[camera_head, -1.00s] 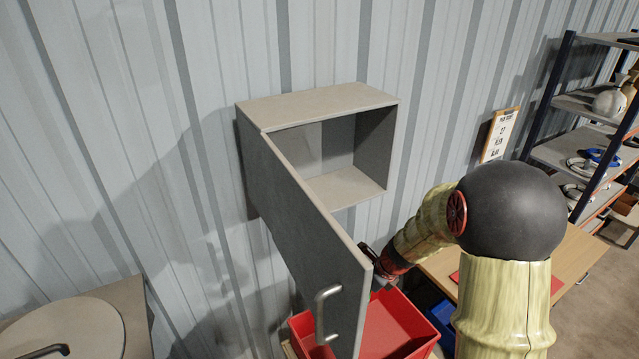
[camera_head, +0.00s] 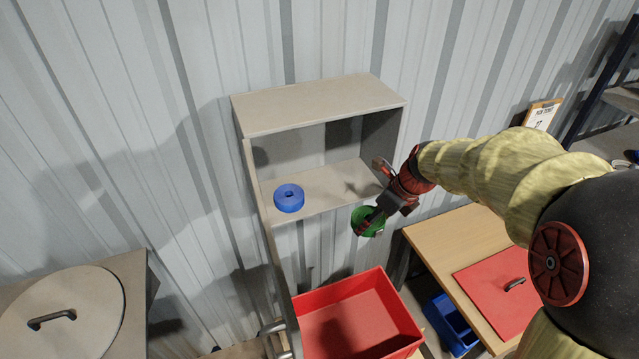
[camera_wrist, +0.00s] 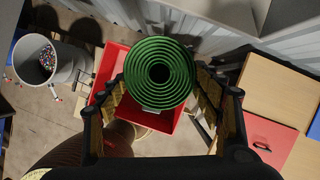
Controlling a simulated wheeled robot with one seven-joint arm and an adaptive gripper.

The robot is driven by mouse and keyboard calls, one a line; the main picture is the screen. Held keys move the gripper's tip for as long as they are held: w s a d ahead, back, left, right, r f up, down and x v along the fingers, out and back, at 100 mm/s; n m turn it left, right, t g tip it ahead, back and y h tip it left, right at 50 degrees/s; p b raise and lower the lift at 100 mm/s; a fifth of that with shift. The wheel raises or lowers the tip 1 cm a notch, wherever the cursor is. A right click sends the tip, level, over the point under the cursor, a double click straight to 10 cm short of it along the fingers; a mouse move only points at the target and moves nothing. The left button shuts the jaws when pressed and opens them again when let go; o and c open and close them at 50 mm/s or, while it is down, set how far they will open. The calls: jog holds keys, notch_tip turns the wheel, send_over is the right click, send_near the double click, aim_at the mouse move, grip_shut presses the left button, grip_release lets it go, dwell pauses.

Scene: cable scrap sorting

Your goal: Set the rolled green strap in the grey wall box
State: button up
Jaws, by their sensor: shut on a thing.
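The rolled green strap (camera_head: 368,221) is held in my gripper (camera_head: 376,200), in front of and a little below the right part of the box's opening. In the wrist view the strap (camera_wrist: 159,72) shows as a coil of green rings with a dark hole, between the two fingers of my gripper (camera_wrist: 160,90). The grey wall box (camera_head: 318,104) is fixed to the ribbed wall with its door swung wide open toward the camera. A blue roll (camera_head: 289,198) lies inside on the left of its floor; the floor's right side looks clear.
A red bin (camera_head: 358,312) stands below the box, and the box's door (camera_head: 262,205) juts out at left. A wooden table (camera_head: 462,240) with a red lid (camera_head: 503,287) is at right. A round-lidded container (camera_head: 62,312) is at lower left.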

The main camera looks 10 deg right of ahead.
jog(key=shift+s+m, duration=0.3)
jog(key=shift+s+a+m, duration=0.2)
jog(key=shift+a+m, duration=0.1)
jog(key=p, duration=0.5)
send_near(326, 193)
jog(key=x, duration=0.5)
jog(key=shift+w+a+f, duration=0.1)
jog(key=shift+w+a, duration=0.1)
jog(key=shift+w, duration=0.15)
jog(key=shift+f, duration=0.2)
jog(key=shift+s+d+t, duration=0.15)
jog(key=shift+s+t, duration=0.1)
jog(key=shift+t, duration=0.05)
jog(key=shift+w+f, duration=0.1)
jog(key=shift+f, duration=0.1)
jog(key=o, duration=1.2)
jog(key=shift+o, duration=0.6)
